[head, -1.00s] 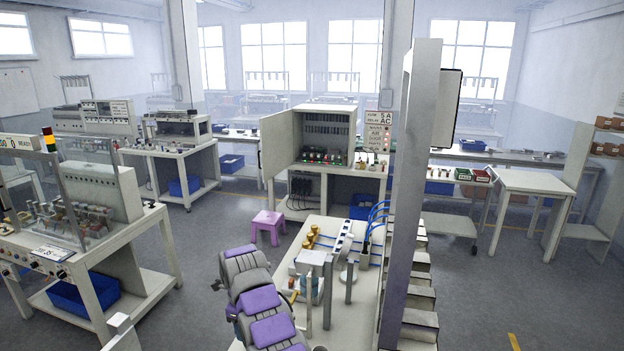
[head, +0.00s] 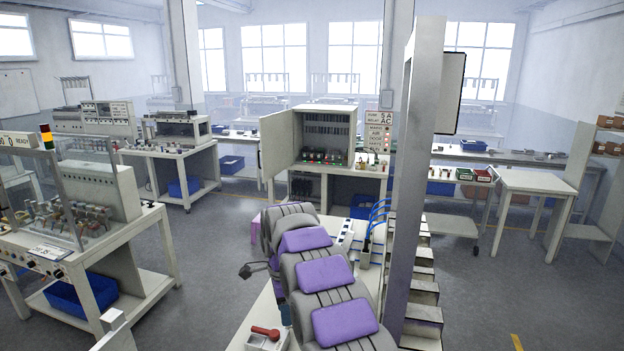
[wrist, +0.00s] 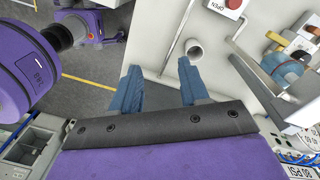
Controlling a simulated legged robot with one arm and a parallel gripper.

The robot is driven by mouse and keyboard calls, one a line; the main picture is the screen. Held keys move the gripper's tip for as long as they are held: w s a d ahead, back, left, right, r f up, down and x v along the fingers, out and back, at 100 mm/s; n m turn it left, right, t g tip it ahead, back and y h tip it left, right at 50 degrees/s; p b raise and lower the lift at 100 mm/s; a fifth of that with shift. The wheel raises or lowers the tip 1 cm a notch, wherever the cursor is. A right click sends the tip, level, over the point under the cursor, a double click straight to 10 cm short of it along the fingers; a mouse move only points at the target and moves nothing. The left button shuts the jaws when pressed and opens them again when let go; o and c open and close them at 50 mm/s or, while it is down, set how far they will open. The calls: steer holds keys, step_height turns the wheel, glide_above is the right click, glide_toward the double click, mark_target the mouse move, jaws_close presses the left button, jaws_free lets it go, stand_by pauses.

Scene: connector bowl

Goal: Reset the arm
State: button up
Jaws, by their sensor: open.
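My gripper (wrist: 160,88) has two blue fingers standing well apart in the wrist view, with nothing between them. Beyond the fingertips is the pale bench top with a white round pipe end (wrist: 194,48). My grey and purple arm reaches across the workbench (head: 258,300) in the head view and hides much of its middle. The gripper's fingers cannot be made out clearly in the head view.
A red-handled part (head: 265,332) sits at the bench's near left. Blue hoses (head: 376,215) rise near a tall grey post (head: 408,190) on the right. A red button (wrist: 234,4) and brass and blue fittings (wrist: 287,68) lie close by. An open cabinet (head: 325,135) stands behind.

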steer(key=s+d+r+n+b, duration=0.2)
steer(key=s+d+n, duration=0.2)
steer(key=s+d, duration=0.45)
steer(key=s+d+r+n+b, duration=0.25)
steer(key=s+d, duration=0.35)
steer(key=s, duration=0.5)
steer(key=s+d+f+n+b, duration=0.1)
steer(key=s+d+f+n, duration=0.2)
steer(key=s, duration=1)
steer(key=s+d+f+n+g+b, duration=0.1)
steer(key=s+f+n, duration=0.4)
steer(key=s, duration=0.8)
steer(key=shift+s+d+f+b, duration=0.25)
steer(key=shift+d+f+b, duration=0.35)
steer(key=shift+d, duration=0.6)
steer(key=shift+d+n, duration=0.1)
steer(key=shift+n, duration=0.15)
